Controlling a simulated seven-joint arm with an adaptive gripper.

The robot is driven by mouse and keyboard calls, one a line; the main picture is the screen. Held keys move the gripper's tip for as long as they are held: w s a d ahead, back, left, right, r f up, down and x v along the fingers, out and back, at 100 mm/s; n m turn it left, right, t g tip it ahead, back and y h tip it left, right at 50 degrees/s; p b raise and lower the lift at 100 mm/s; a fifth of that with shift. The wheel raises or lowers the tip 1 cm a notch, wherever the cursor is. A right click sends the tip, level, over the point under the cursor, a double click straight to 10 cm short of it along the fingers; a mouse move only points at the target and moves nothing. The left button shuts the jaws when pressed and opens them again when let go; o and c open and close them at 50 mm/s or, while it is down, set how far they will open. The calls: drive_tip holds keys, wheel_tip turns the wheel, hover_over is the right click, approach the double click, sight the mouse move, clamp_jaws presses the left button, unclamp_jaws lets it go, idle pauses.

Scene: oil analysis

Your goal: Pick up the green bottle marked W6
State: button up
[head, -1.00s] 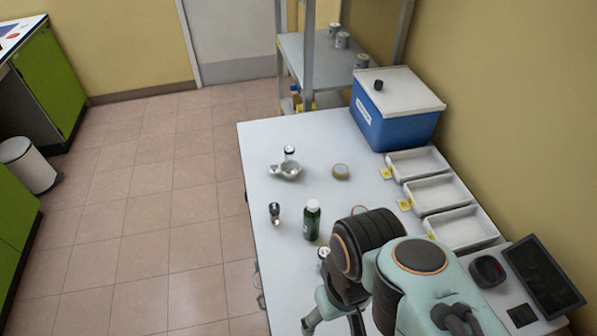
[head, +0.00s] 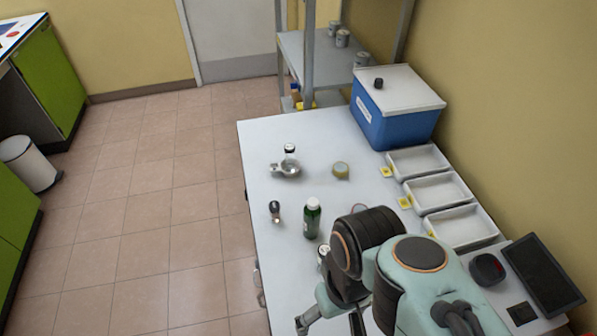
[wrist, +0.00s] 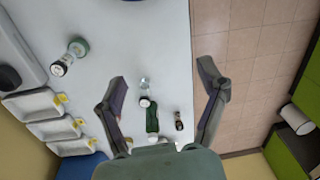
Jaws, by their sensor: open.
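A green bottle (head: 312,219) with a pale cap stands upright on the white table in the head view. In the wrist view the green bottle (wrist: 152,118) lies between my spread fingers, with a gap on both sides. Any W6 marking is too small to read. My gripper (wrist: 163,72) is open and empty. In the head view one finger shows low at the table's front left, nearer the camera than the bottle; my arm hides the rest.
A small white-capped bottle (head: 323,254) stands close in front of the green bottle. A dark small cylinder (head: 274,209) is left of it.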

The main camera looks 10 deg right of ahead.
drive_tip(key=w+d+r+m+t, duration=0.1)
drive_tip(key=w+r+m+t, duration=0.3)
drive_tip(key=w, duration=0.8)
drive_tip(key=m+h, duration=0.2)
drive_tip(key=m, duration=0.1)
hover_over(312, 210)
wheel_tip(312, 210, down, 6)
drive_tip(key=f, duration=0.5)
drive_tip(key=f+g, duration=0.1)
drive_tip(key=f, duration=0.4)
drive_tip(key=w+f+g, duration=0.1)
drive_tip(key=f, duration=0.4)
drive_tip(key=shift+w+d+f, duration=0.1)
drive_tip(key=shift+d+f, duration=0.05)
drive_tip(key=shift+d, duration=0.15)
drive_tip(key=c, duration=1.3)
